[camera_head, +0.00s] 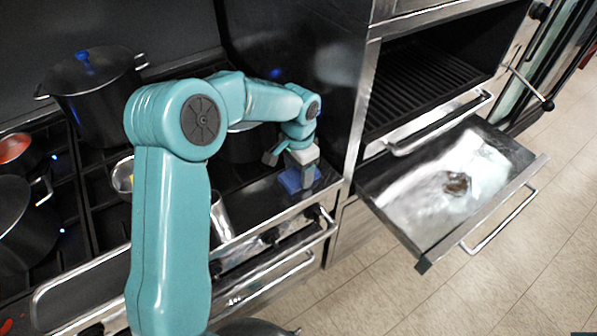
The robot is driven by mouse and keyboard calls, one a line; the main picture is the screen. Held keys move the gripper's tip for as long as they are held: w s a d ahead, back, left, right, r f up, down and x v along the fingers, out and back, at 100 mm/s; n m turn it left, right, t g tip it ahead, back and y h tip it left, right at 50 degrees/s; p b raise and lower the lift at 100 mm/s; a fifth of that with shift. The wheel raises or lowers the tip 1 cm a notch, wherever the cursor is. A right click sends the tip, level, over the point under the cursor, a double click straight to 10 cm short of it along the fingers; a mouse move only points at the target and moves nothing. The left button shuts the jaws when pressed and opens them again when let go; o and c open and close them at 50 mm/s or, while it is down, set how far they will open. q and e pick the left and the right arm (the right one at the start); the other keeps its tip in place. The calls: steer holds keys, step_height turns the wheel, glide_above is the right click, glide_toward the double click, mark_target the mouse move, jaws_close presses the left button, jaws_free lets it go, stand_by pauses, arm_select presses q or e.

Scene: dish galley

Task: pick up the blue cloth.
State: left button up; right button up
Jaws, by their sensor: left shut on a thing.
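The blue cloth (291,182) lies at the right end of the stove's dark front ledge, close to the oven cabinet. My left arm comes in from the left and bends down to it. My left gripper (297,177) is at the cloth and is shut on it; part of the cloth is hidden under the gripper. I cannot tell whether the cloth is clear of the surface. My right gripper is not in view.
A dark pot (95,105) stands at the back left of the stove, with more pans at the left edge. A metal cup (221,218) is by the front edge. An open metal drawer (400,215) with a brown patch sticks out at right. Tiled floor (480,290) is clear.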

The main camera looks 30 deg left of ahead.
mark_target(298, 174)
arm_select(q)
step_height(298, 174, up, 20)
stand_by(0.3)
